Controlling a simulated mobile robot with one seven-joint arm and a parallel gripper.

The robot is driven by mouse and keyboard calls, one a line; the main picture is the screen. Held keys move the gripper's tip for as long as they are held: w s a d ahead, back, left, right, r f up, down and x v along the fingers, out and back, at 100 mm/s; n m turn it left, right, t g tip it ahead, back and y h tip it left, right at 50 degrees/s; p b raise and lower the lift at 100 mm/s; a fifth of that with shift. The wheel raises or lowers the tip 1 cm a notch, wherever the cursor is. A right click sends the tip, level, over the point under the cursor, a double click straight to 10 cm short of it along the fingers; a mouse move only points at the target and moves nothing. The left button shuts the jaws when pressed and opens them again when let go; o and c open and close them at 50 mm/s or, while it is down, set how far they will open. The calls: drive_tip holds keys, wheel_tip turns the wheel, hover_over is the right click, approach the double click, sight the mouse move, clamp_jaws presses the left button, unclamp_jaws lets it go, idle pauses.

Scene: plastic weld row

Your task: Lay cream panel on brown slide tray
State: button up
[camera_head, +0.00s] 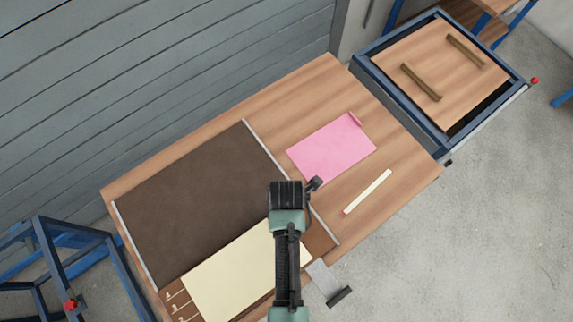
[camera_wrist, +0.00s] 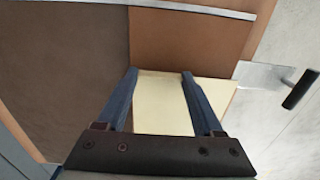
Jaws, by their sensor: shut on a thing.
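The cream panel (camera_head: 232,275) is a flat pale sheet at the near edge of the dark brown surface of the slide tray (camera_head: 185,205), which has light rails along its left and right sides. My gripper hangs over the panel's far right part in the head view, where my wrist hides its fingers. In the wrist view my gripper (camera_wrist: 159,75) is shut on the cream panel (camera_wrist: 162,105), with a finger at each side of its pale surface. The dark tray surface (camera_wrist: 70,70) shows to the left there. Whether the panel touches the tray is unclear.
A pink sheet (camera_head: 330,148) and a thin cream strip (camera_head: 368,191) lie on the wooden table (camera_head: 400,165) to the right. A blue-framed cart (camera_head: 438,75) carries a board with two bars at the upper right. A metal handle (camera_head: 327,283) sticks out at the near edge.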

drive_tip(key=shift+f, duration=1.35)
idle(2.2)
drive_tip(key=o, duration=1.3)
drive_tip(key=shift+o, duration=0.2)
wheel_tip(320, 180, up, 7)
drive_tip(key=p, duration=0.7)
